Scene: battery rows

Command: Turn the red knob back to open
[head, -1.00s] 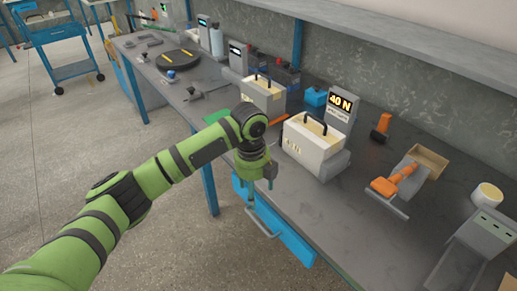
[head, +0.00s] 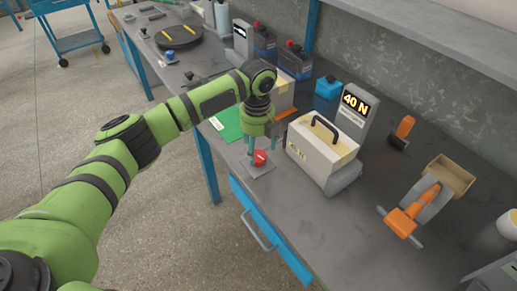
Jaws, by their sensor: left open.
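A red knob (head: 261,157) sits on a small grey plate (head: 258,171) near the front edge of the workbench. My left gripper (head: 264,150) points down just above and behind the knob, with its fingers spread. Whether a finger touches the knob is hard to tell at this size. My right gripper is not in view.
A cream box with a black handle (head: 322,147) stands right of the knob, by a display reading 40 N (head: 353,108). A green mat (head: 228,122) lies to the left. A blue drawer (head: 270,228) is below. An orange-handled tool (head: 412,210) is farther right.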

